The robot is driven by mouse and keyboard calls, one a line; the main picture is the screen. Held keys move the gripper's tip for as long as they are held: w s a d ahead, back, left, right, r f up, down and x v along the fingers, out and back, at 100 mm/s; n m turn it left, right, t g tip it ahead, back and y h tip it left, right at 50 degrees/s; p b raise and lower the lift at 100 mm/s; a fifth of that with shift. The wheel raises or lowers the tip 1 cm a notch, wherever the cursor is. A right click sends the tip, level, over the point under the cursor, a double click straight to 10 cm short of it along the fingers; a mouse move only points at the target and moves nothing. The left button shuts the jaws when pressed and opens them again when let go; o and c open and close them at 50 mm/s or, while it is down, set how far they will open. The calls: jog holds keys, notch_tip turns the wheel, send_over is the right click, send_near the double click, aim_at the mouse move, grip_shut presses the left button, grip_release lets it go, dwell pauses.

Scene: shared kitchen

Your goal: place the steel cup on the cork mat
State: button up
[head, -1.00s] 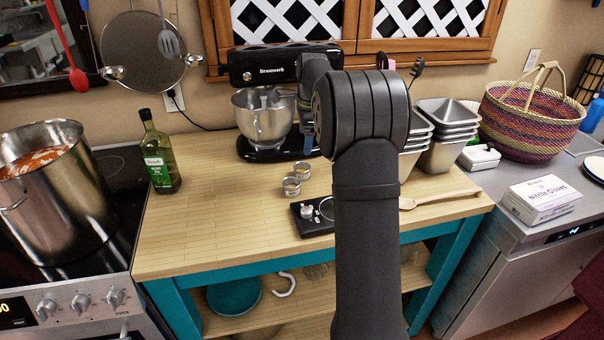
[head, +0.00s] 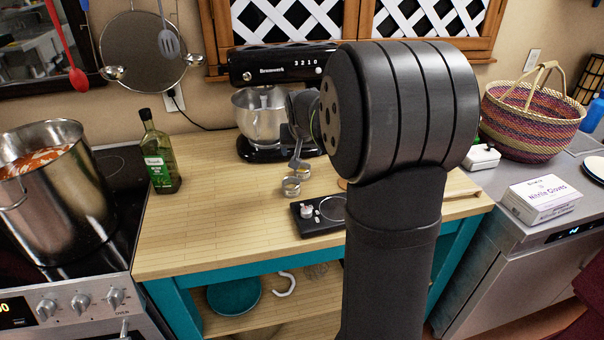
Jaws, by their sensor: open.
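Two small round steel vessels stand close together on the wooden worktop, one nearer (head: 291,187) and one just behind it (head: 303,171). Either may be the steel cup; I cannot tell which. My gripper (head: 298,162) is open just above or beside them, its fingers pointing down; whether it touches one is too small to tell. The cork mat is not clearly visible. A small tan edge (head: 342,184) shows beside my arm and may be part of it. My arm hides the right part of the worktop.
A black scale (head: 312,221) with a round plate lies in front of the vessels. A stand mixer (head: 262,120) stands behind them, and an oil bottle (head: 160,155) to the left. The worktop (head: 215,215) between bottle and scale is clear.

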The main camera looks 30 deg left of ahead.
aim_at(302, 167)
jog(key=x, duration=1.4)
jog(key=shift+w+f, duration=0.25)
jog(key=shift+f, duration=0.05)
jog(key=c, duration=1.2)
jog(key=shift+r, duration=0.15)
